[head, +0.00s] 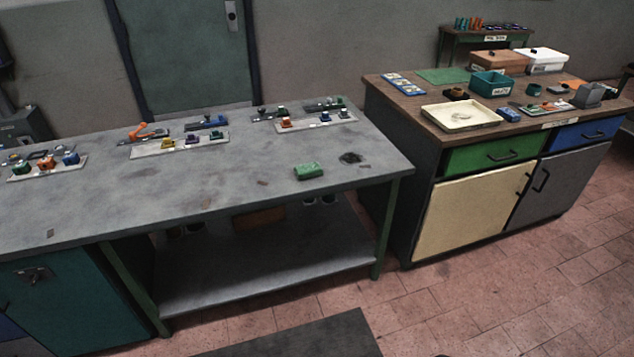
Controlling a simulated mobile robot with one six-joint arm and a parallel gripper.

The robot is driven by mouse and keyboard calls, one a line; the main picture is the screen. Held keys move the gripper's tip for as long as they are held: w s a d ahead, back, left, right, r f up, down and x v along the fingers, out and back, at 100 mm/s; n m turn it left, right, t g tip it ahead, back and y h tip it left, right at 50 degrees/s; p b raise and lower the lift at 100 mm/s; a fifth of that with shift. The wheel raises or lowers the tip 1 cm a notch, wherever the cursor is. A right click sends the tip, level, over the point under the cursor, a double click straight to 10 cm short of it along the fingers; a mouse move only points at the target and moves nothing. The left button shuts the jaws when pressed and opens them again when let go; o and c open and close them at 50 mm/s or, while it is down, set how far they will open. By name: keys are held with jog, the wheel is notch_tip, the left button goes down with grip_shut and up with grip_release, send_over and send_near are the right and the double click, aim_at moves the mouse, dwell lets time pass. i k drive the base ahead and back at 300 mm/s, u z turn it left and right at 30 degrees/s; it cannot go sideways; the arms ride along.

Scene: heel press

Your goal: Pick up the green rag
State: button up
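A small green folded block that looks like the green rag (308,171) lies on the grey workbench (250,190), near its front right part. A dark stain or patch lies just right of it on the bench top. A flat green sheet (443,75) lies on the wooden-topped cabinet at the right. My gripper is not in view.
Trays with small coloured parts (180,146) line the back of the bench. The bench front is mostly clear. The wooden-topped cabinet (435,110) holds a cream tray (461,117), a teal bin (490,84) and boxes. A dark mat (300,338) lies on the tiled floor.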

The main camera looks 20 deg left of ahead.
aim_at(311, 169)
jog(key=k, duration=0.85)
jog(key=z, duration=1.3)
jog(key=k, duration=0.15)
jog(key=u, duration=3.15)
jog(key=i, duration=1)
jog(key=u, duration=0.05)
